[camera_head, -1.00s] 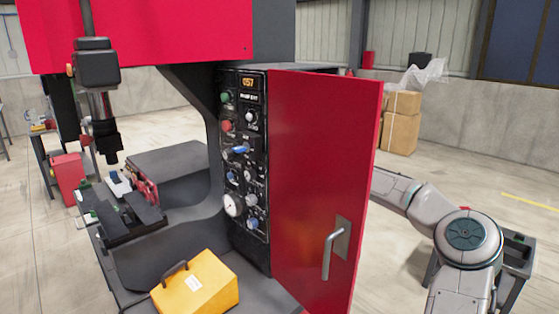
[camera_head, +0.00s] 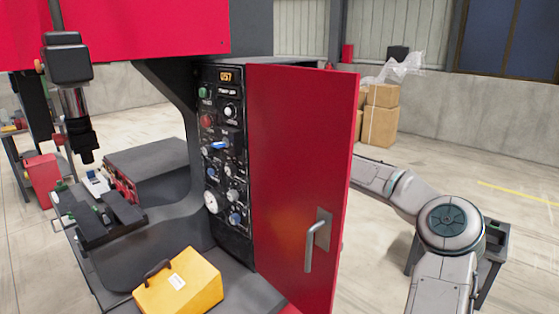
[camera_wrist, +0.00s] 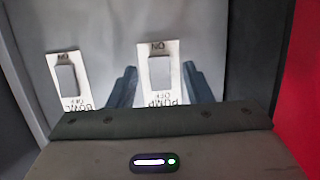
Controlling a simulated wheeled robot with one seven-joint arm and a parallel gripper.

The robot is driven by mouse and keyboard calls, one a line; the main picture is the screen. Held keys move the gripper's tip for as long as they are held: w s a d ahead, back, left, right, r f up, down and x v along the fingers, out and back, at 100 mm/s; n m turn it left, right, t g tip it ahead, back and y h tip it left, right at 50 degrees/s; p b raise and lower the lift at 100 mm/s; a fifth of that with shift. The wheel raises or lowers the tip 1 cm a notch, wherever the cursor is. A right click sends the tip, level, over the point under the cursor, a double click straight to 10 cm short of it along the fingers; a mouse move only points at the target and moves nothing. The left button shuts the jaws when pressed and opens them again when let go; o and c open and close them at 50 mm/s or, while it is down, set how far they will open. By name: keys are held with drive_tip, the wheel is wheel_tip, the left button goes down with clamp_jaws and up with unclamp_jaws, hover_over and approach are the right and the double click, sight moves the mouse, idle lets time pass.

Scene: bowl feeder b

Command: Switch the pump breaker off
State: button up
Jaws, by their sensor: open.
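In the wrist view, the pump breaker (camera_wrist: 159,70) is a grey rocker on a white label reading PUMP, with ON and OFF upside down in the picture. Which way its rocker is set I cannot tell. A similar bowl breaker (camera_wrist: 66,78) sits to its left on the same grey panel. My gripper (camera_wrist: 161,78) is open, with one dark finger on each side of the pump label; contact is not clear. In the head view, the red door (camera_head: 300,170) stands open and hides my gripper and the breakers.
The door's handle (camera_head: 316,240) faces the head camera. A black control panel (camera_head: 224,150) with knobs and a lit display is left of the door. A yellow box (camera_head: 180,285) lies on the machine's base. A red surface (camera_wrist: 300,100) borders the wrist view's right side.

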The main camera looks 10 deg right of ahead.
drive_tip(key=b+v, duration=0.3)
drive_tip(key=v, duration=0.9)
drive_tip(key=shift+s+d, duration=0.15)
drive_tip(key=shift+s, duration=0.15)
